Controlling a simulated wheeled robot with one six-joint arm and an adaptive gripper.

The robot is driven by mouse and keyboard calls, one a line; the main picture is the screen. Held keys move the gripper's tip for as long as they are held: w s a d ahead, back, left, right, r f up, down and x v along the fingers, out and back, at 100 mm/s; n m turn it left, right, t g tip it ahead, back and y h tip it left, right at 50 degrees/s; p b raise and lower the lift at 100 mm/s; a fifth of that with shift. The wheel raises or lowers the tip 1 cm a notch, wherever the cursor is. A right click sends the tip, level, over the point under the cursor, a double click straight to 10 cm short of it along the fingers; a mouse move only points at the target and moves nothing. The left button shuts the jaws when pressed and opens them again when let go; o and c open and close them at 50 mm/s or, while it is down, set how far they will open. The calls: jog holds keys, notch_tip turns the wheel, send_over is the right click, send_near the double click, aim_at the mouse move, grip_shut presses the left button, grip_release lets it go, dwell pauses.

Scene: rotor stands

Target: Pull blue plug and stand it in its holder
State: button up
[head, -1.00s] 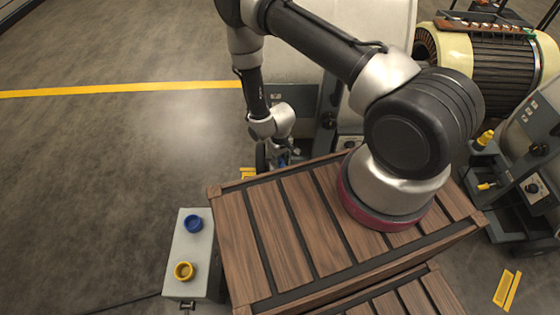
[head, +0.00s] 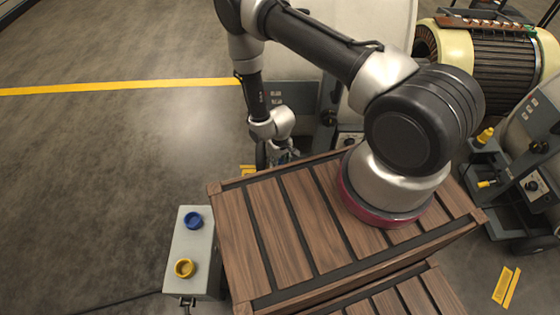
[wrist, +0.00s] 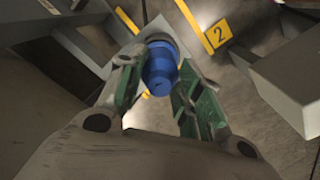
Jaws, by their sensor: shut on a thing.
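The blue plug (wrist: 160,70) shows in the wrist view between the green-padded fingers of my gripper (wrist: 157,90), which is shut on it. A blue ring, partly cut off from clear view, lies at a grey part just beyond the plug; I cannot tell whether the plug is still seated. In the head view my gripper (head: 284,155) is low behind the wooden crate's far edge, and the plug is hidden there. The blue holder (head: 193,220) is an open round cup on the grey box (head: 192,248), left of the crate, and looks empty.
The slatted wooden crate (head: 290,235) fills the middle front. A yellow holder (head: 184,268) sits on the same box. A yellow plug (head: 485,136) is on the right stand. A rotor (head: 485,65) stands at the back right. The floor at left is clear.

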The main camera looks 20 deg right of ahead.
jog(key=o, duration=1)
jog(key=shift+r, duration=0.1)
